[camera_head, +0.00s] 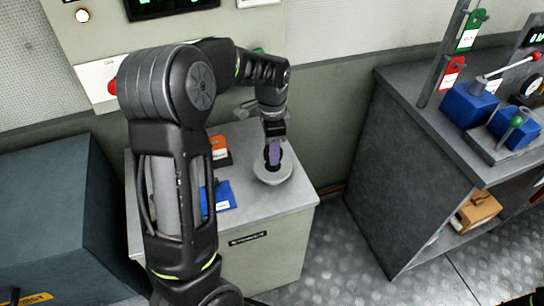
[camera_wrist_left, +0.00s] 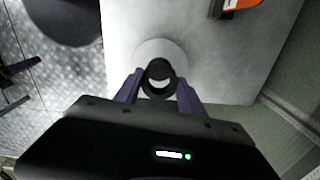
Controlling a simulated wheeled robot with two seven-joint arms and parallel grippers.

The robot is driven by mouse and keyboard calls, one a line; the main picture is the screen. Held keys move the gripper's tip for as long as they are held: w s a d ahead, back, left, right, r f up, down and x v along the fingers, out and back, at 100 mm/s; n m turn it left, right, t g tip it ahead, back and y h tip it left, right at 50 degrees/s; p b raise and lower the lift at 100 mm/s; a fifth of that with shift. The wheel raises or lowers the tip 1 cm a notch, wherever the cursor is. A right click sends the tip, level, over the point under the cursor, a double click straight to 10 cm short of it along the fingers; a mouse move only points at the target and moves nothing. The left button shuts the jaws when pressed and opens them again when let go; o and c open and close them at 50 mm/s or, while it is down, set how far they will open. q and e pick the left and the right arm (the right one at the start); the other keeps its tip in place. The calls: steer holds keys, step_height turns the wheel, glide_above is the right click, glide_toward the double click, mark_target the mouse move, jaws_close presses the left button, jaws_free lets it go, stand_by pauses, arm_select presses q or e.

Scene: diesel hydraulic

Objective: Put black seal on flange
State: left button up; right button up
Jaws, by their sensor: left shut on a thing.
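My left gripper (camera_head: 273,155) is over the grey cabinet top in the head view, its purple fingers pointing down. In the left wrist view the left gripper (camera_wrist_left: 158,88) is shut on the black seal (camera_wrist_left: 151,75), a dark ring between the two purple fingers. The pale round flange (camera_head: 272,175) stands on the cabinet top directly below the fingers. It also shows in the left wrist view (camera_wrist_left: 160,46), partly behind the seal. I cannot tell whether the seal touches the flange.
The cabinet top (camera_head: 238,205) also holds a blue item (camera_head: 222,196) and an orange item (camera_head: 218,147), left of the flange. A dark blue-grey box (camera_head: 50,215) stands at left. A grey workbench (camera_head: 405,180) with blue devices (camera_head: 470,104) stands at right.

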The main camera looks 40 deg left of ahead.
arm_select(q)
step_height(320, 180, down, 3)
steer(key=shift+f+p, duration=0.2)
steer(key=shift+p, duration=0.1)
steer(key=shift+f, duration=0.25)
steer(key=shift+f, duration=0.2)
steer(key=o, duration=1.3)
steer(key=shift+r, duration=0.2)
